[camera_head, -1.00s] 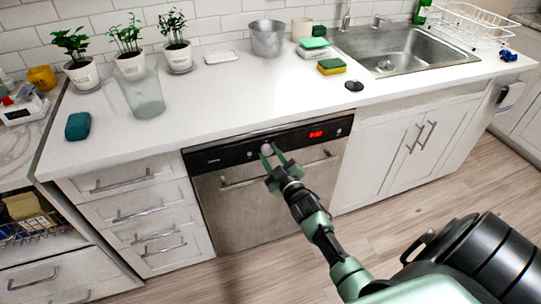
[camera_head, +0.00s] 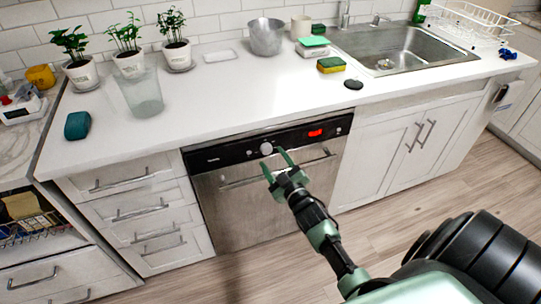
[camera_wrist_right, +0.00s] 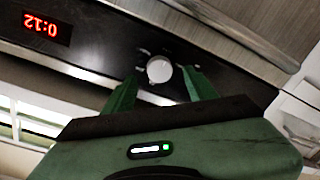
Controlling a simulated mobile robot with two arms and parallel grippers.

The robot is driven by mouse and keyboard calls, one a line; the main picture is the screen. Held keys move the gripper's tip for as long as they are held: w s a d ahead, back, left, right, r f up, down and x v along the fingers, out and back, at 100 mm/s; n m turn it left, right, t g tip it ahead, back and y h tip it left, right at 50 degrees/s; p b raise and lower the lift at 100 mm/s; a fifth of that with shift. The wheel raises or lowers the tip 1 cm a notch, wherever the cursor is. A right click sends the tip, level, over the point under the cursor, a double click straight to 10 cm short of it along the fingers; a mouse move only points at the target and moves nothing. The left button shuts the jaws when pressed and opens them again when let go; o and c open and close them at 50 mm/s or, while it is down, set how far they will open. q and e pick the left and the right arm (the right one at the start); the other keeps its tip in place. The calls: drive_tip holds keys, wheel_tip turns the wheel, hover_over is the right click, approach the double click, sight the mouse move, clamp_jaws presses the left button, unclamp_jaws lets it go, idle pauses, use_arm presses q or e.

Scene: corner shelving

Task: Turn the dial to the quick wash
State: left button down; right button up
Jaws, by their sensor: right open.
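The dishwasher (camera_head: 240,210) has a black control panel with a round silver dial (camera_head: 266,148) and a lit red display (camera_head: 315,133). My right gripper (camera_head: 275,164) is open and empty, just in front of and slightly below the dial. The fingers look apart from the dial. Marks around the dial are too small to read. My left gripper is not in view.
The dishwasher handle (camera_head: 235,183) runs just below the panel. The white counter (camera_head: 220,95) overhangs above it, holding potted plants, a clear glass (camera_head: 142,95) and sponges. Drawers (camera_head: 140,210) stand left and sink cabinets (camera_head: 385,155) right. The wooden floor in front is clear.

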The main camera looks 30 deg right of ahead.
drive_tip(key=shift+s+a, duration=0.2)
drive_tip(key=shift+s, duration=0.95)
drive_tip(key=shift+s+a, duration=0.2)
drive_tip(key=shift+s, duration=0.95)
